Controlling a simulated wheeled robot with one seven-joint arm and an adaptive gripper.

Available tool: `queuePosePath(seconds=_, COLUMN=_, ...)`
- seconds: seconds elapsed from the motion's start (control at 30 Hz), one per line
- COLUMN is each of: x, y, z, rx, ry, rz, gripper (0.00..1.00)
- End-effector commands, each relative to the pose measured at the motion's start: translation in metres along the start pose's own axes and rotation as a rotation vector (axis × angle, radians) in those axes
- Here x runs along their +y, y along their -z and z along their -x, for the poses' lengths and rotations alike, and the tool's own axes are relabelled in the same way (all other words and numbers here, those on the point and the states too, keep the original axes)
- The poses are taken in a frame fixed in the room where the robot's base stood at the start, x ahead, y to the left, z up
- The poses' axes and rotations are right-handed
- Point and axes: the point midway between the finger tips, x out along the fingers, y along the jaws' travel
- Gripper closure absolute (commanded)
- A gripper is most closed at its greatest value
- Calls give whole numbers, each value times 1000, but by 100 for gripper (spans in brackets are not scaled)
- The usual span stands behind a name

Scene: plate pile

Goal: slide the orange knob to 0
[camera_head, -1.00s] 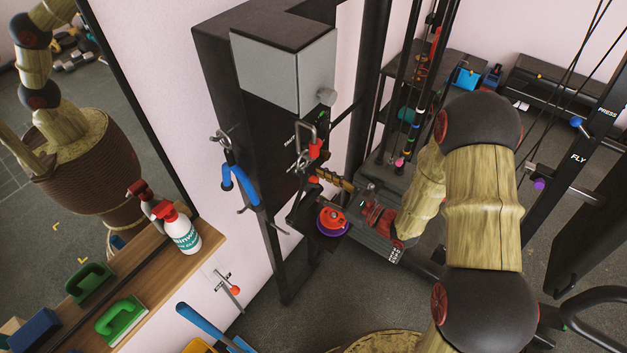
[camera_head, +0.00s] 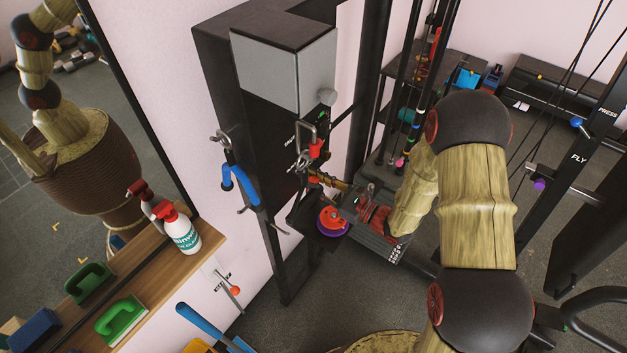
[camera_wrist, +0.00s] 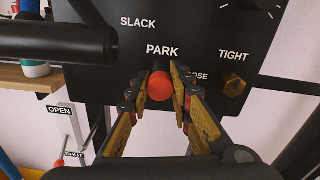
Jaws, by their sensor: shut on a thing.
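An orange-red round knob (camera_wrist: 160,91) sits on a dark panel (camera_wrist: 130,62) just below the word PARK in the wrist view. My gripper (camera_wrist: 159,96) has one finger on each side of this knob and is shut on it. In the head view my gripper (camera_head: 325,180) reaches left to the side of the black machine post, and the knob cannot be made out clearly there. No 0 mark is readable in either view.
A brass hex knob (camera_wrist: 233,86) by TIGHT and a dial (camera_wrist: 258,5) are close on the right. A dark bar (camera_wrist: 60,42) crosses the upper left. A small orange-ended lever (camera_head: 235,290) is on the wall. A red-purple disc (camera_head: 332,222) lies below my gripper.

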Motion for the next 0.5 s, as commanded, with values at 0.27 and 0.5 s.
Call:
queuePosePath(seconds=0.27, x=0, y=0, z=0, rx=0, ry=1, rz=0, gripper=100)
queuePosePath(seconds=0.5, x=0, y=0, z=0, rx=0, ry=1, rz=1, gripper=100)
